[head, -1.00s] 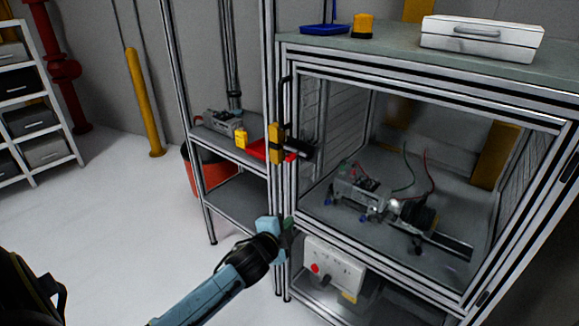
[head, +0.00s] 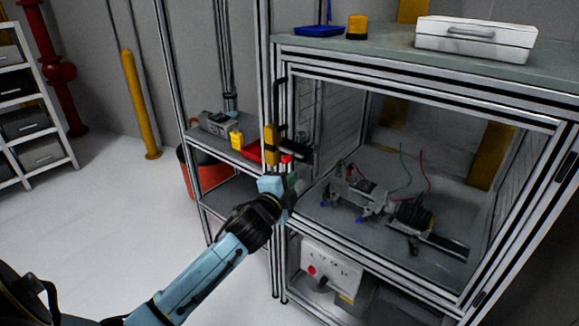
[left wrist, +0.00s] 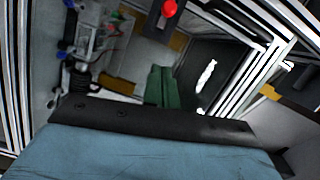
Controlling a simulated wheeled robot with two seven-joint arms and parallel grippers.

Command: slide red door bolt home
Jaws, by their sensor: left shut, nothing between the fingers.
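The red door bolt knob (head: 287,158) sits on the frame post at the left edge of the enclosure's opening, beside a black part. A red ball also shows at the top of the left wrist view (left wrist: 169,8). My left gripper (head: 291,181) is just below the red knob, close to the post. Its green fingers (left wrist: 162,87) are shut with nothing between them. I cannot tell whether the fingertips touch the knob. The bolt's rod and socket are too small or hidden to make out. My right gripper is out of view.
The aluminium-framed enclosure (head: 420,106) holds a motor rig (head: 355,197) with wires. A yellow block (head: 271,145) and a black upright handle are on the post. A control box (head: 331,265) is below. A side shelf (head: 232,192) stands left; the floor farther left is clear.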

